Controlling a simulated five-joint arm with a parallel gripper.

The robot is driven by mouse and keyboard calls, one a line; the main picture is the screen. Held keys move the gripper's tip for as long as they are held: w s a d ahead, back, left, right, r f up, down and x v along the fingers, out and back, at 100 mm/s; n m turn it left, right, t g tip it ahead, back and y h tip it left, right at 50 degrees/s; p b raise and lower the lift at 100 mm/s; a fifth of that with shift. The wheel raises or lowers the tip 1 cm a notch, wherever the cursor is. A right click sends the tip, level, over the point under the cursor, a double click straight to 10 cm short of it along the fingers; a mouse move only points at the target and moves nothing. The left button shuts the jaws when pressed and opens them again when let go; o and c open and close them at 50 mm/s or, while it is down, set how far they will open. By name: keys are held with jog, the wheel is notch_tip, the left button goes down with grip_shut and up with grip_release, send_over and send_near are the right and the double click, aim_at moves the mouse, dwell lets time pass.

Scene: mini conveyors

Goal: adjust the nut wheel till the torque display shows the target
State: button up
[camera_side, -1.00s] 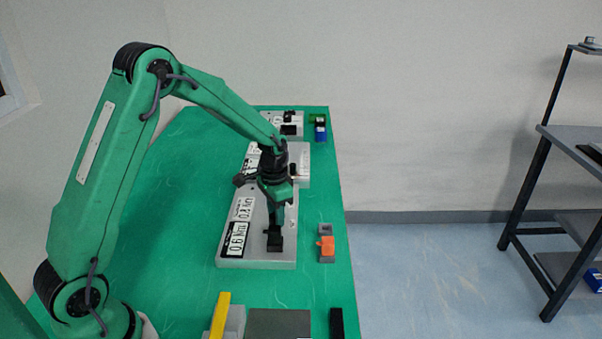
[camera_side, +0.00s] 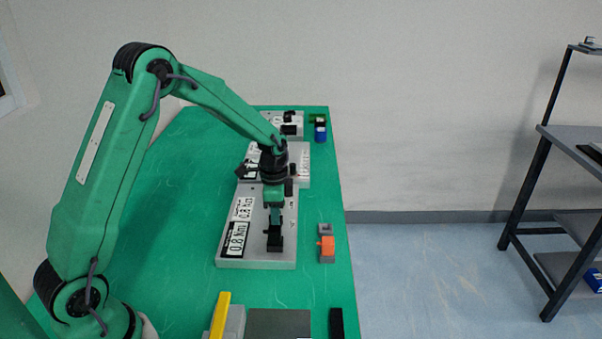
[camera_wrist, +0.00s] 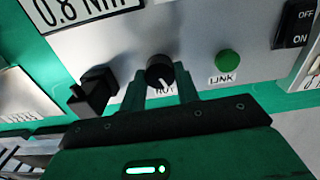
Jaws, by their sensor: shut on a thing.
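The wheel, a small black knob (camera_wrist: 160,70) with a white pointer line, sits on a grey panel (camera_wrist: 200,40); a partly covered label lies below it. My gripper (camera_wrist: 161,88) is shut on this wheel, one finger on each side. In the side view my gripper (camera_side: 275,220) reaches down to the panel (camera_side: 284,212) and hides the wheel. The black display (camera_side: 237,239) there reads 0.8 Nm. A white card (camera_side: 242,208) beside it appears to read 0.8 too, though small. A plate reading 0.8 Nm (camera_wrist: 85,8) is partly cut off in the wrist view.
Near the wheel are a black block (camera_wrist: 95,92), a green LINK button (camera_wrist: 227,60) and an OFF/ON switch (camera_wrist: 297,22). An orange-topped device (camera_side: 327,246) stands right of the panel. Another panel (camera_side: 301,160) lies behind. The green table is clear at left.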

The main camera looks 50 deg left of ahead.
jog(key=shift+r, duration=0.1)
jog(key=o, duration=1)
jog(key=shift+r, duration=3.85)
jog(key=shift+r, duration=0.1)
